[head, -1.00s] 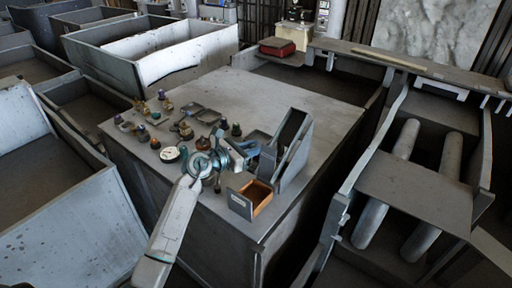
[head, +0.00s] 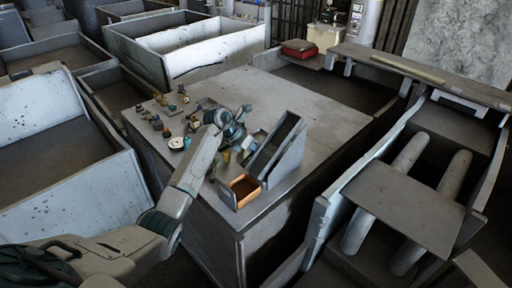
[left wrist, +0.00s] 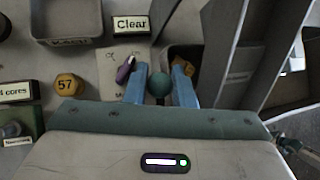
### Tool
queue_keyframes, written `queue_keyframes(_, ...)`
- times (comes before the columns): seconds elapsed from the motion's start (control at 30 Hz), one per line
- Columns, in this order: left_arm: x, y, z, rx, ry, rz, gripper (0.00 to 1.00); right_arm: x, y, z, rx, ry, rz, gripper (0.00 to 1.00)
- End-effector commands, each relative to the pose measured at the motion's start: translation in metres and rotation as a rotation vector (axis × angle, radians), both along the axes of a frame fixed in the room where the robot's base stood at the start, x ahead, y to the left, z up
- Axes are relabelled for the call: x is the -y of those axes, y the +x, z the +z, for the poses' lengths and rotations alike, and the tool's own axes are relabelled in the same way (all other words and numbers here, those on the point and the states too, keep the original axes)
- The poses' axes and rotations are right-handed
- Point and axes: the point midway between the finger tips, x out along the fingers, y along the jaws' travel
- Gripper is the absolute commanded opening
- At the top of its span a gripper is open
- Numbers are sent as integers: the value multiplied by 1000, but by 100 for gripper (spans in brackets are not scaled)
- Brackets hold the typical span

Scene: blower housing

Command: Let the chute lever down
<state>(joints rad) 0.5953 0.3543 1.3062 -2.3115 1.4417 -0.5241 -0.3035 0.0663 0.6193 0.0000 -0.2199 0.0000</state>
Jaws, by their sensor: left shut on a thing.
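The chute (head: 280,150) is a grey sloped box near the right front of the bench top; its grey walls (left wrist: 232,50) fill the right of the left wrist view. My left gripper (left wrist: 160,78) has its two blue fingers on either side of a round teal knob (left wrist: 160,86), and is shut on it. The knob looks like the end of the chute lever; the rest of the lever is hidden. In the head view my left arm reaches over the bench front, with its hand (head: 237,130) just left of the chute. My right gripper is not in view.
A small open box with an orange-brown inside (head: 241,188) stands at the chute's foot. Several small knobs and a round gauge (head: 177,144) crowd the bench's left. A "Clear" label (left wrist: 130,25) and a yellow "57" piece (left wrist: 68,86) lie nearby. The bench's back right is bare.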

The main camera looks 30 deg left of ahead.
Motion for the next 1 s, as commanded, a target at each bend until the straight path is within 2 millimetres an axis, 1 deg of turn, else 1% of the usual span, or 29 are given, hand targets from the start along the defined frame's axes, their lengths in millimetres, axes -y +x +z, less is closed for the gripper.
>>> queue_keyframes(0.1, 1, 1, -4, -30, 8, -1, 0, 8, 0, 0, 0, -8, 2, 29)
queue_keyframes(0.3, 2, 1, -6, -54, 17, -2, 0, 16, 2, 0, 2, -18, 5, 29)
queue_keyframes(0.63, 2, 1, -7, -56, 17, -2, 0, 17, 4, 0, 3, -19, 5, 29)
queue_keyframes(0.67, 2, 0, -8, -56, 17, -2, 25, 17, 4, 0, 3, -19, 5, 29)
queue_keyframes(0.73, 2, 1, -7, -56, 17, -2, 38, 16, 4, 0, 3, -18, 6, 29)
queue_keyframes(0.77, 2, 1, -7, -55, 17, -1, 42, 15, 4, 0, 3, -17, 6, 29)
queue_keyframes(1.0, 1, 1, -6, -53, 18, -1, 42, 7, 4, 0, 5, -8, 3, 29)
